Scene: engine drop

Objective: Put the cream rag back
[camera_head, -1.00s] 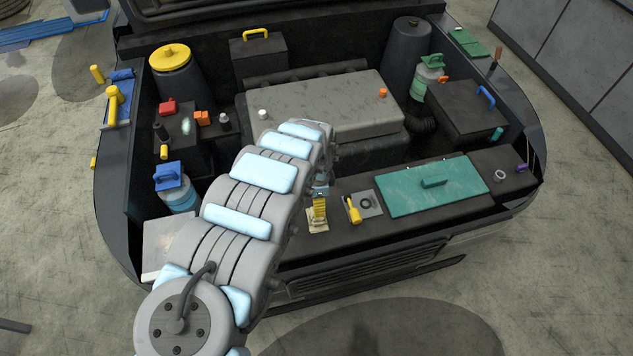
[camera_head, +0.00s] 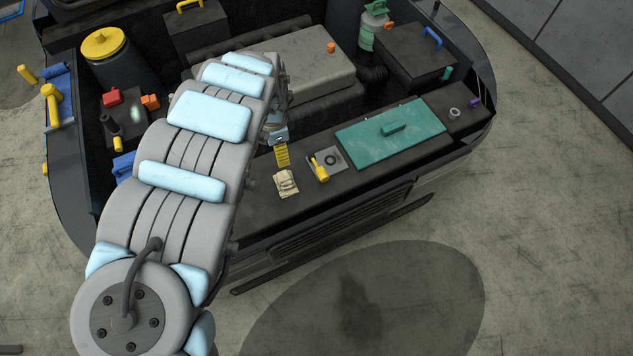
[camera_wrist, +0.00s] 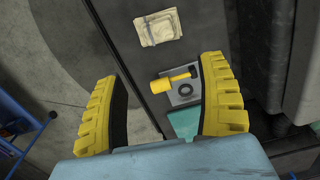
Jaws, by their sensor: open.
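The cream rag (camera_head: 286,183) lies folded on the dark front ledge of the engine bay, left of a grey plate with a yellow-handled tool. It also shows at the top of the wrist view (camera_wrist: 158,27), beyond my fingertips. My gripper (camera_head: 282,154) is above the ledge, behind the rag in the head view. In the wrist view its two yellow fingers (camera_wrist: 165,100) stand wide apart with nothing held between them. The rag is apart from both fingers. My arm hides part of the bay's left side in the head view.
The grey plate (camera_head: 338,162) with the yellow tool (camera_head: 320,168) lies right of the rag. The large grey engine cover (camera_head: 300,75) is behind. Bare ledge (camera_head: 255,205) shows left of the rag.

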